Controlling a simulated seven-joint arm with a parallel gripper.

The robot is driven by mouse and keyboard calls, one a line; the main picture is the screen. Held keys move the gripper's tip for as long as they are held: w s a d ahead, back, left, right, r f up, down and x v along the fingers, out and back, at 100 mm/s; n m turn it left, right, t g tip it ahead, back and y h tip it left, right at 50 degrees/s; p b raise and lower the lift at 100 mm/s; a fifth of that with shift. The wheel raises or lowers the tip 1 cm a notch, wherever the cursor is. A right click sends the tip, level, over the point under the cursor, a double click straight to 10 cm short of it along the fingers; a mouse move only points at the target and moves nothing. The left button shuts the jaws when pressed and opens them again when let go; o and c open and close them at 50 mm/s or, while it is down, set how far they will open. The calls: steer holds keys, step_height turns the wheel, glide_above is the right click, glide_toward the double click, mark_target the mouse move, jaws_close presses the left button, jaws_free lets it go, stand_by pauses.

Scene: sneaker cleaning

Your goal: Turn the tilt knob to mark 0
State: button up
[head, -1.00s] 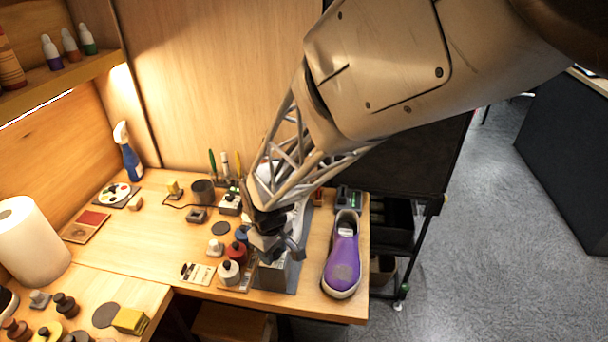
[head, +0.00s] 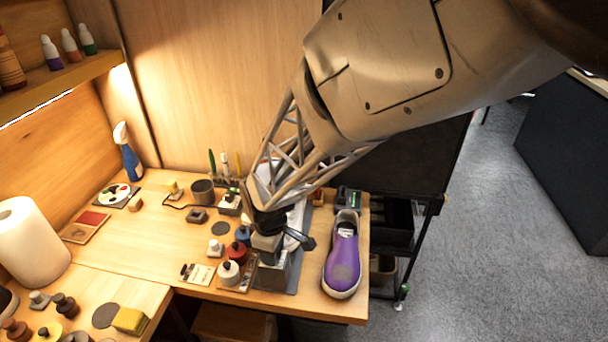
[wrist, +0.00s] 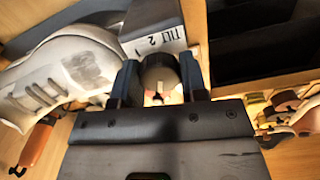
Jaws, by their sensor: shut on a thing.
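The tilt knob (wrist: 158,76) is a dark, rounded knob seen between my gripper's two fingers (wrist: 160,84) in the wrist view. The fingers are shut on its sides. Behind it is a grey block (wrist: 138,38) marked "TILT" and "2"; the rest of the scale and any pointer are hidden or too small to read. A white sneaker (wrist: 70,75) with grey patches lies to the left of the knob. In the head view my gripper (head: 268,256) is over the grey stand (head: 277,279) near the table's front edge and hides the knob.
A purple shoe (head: 343,262) stands close to the right of the stand. Bottles with red, blue and dark tops, such as the white jar (head: 229,273), stand close on the left. A black cart (head: 398,225) is beyond the table's right edge.

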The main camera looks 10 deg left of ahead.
stand_by(0.4)
steer(key=shift+n, duration=1.8)
steer(key=o, duration=0.7)
steer(key=shift+r, duration=0.15)
steer(key=shift+r, duration=2.35)
